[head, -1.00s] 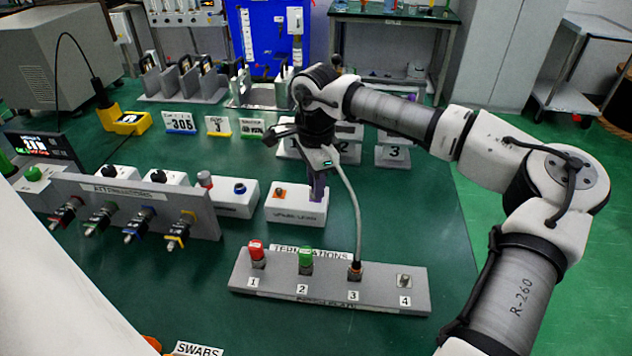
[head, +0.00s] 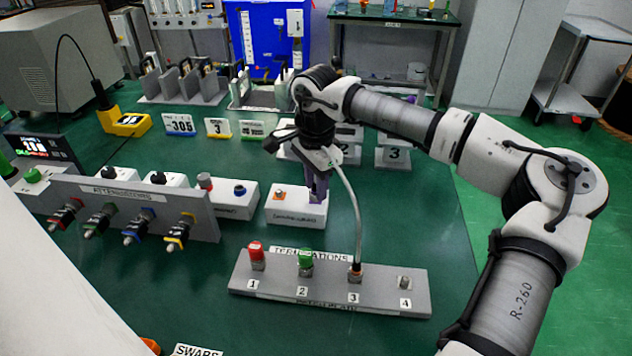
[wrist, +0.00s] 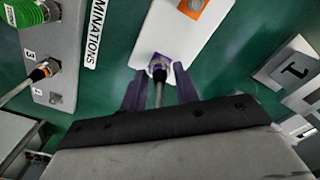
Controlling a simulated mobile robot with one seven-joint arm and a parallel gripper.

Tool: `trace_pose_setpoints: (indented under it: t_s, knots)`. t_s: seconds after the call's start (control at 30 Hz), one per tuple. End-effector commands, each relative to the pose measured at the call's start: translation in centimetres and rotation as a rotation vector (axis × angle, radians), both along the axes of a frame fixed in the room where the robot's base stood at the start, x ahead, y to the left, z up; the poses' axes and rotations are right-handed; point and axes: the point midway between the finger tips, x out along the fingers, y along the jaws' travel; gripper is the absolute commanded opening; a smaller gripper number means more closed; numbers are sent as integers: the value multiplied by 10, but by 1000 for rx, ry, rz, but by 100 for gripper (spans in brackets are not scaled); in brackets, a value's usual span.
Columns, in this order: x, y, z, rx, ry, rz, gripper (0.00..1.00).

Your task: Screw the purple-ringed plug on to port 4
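The purple-ringed plug (wrist: 158,66) sits at the end face of a white box (wrist: 180,45) in the wrist view, with its cable running back toward my gripper. My gripper (wrist: 159,88) has its two dark purple fingers apart, one on each side of the plug and cable, with gaps visible. In the head view my gripper (head: 318,190) is at the right end of the white box (head: 290,212), and its fingers hide the plug. Port 4 (head: 404,282) is a bare small metal connector at the right end of the grey terminations plate (head: 380,300); it also shows in the wrist view (wrist: 56,98).
A red cap (head: 257,252) is on port 1, a green cap (head: 305,260) on port 2, and an orange-ringed cable plug (head: 355,272) on port 3. That plug's cable arcs up beside my gripper. The attenuator rack (head: 120,205) stands left. The green table is clear between box and plate.

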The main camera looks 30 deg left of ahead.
Motion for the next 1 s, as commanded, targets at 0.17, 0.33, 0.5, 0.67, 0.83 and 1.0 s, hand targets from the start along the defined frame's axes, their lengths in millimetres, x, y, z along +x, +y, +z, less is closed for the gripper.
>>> trace_pose_setpoints:
  t_s: [0.17, 0.33, 0.5, 0.67, 0.83, 1.0]
  knots:
    - [0, 0, 0, 0, 0, -1, 45]
    - [0, 0, 0, -1, 0, -1, 45]
    - [1, 0, 9, 0, -2, -2, 45]
    - [1, 0, 39, 1, -4, -1, 45]
    - [0, 1, 79, 2, -4, -2, 45]
    - [0, 1, 113, 1, -2, -1, 45]
